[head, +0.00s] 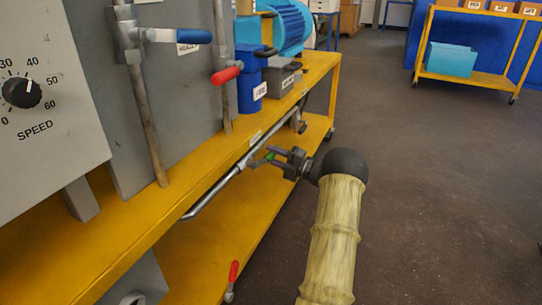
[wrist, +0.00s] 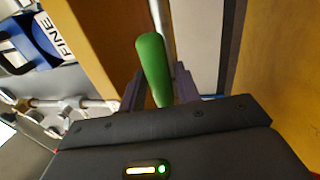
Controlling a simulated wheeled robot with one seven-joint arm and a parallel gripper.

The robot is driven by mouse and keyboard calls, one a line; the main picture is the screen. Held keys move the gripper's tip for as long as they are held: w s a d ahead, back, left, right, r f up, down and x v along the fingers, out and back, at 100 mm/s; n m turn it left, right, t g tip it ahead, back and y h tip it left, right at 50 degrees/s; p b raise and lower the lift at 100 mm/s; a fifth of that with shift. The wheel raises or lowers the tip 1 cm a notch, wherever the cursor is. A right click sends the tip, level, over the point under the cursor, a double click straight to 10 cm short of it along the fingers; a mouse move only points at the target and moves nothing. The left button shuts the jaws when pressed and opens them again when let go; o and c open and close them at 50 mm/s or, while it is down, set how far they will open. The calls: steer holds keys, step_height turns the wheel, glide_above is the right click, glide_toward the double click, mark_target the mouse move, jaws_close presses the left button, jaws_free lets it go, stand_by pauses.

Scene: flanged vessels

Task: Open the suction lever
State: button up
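A green lever handle (head: 270,156) sits on the pipework at the front edge of the yellow bench. No label on it can be read, so I take it as the suction lever. My gripper (head: 268,157) is at this handle, with one finger on each side of it. In the wrist view the green handle (wrist: 154,65) stands between the two fingers (wrist: 158,88), slightly tilted. The fingers look open around it, with a narrow gap on the right; contact on the left is unclear. The handle's lower end is hidden behind the gripper body.
A blue-handled valve (head: 180,36) and a red-handled valve (head: 227,74) are on upright pipes at the left. Another red handle (head: 233,271) is low down. The yellow bench (head: 130,215) edges the pipework. Dark floor (head: 430,190) at the right is clear; a yellow cart (head: 470,77) stands far back.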

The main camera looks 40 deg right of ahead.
steer(key=shift+o, duration=0.6)
steer(key=shift+w, duration=0.1)
steer(key=p+v, duration=0.6)
steer(key=v, duration=1.1)
steer(key=shift+s, duration=0.25)
steer(key=shift+d, duration=0.1)
steer(key=shift+w, duration=0.1)
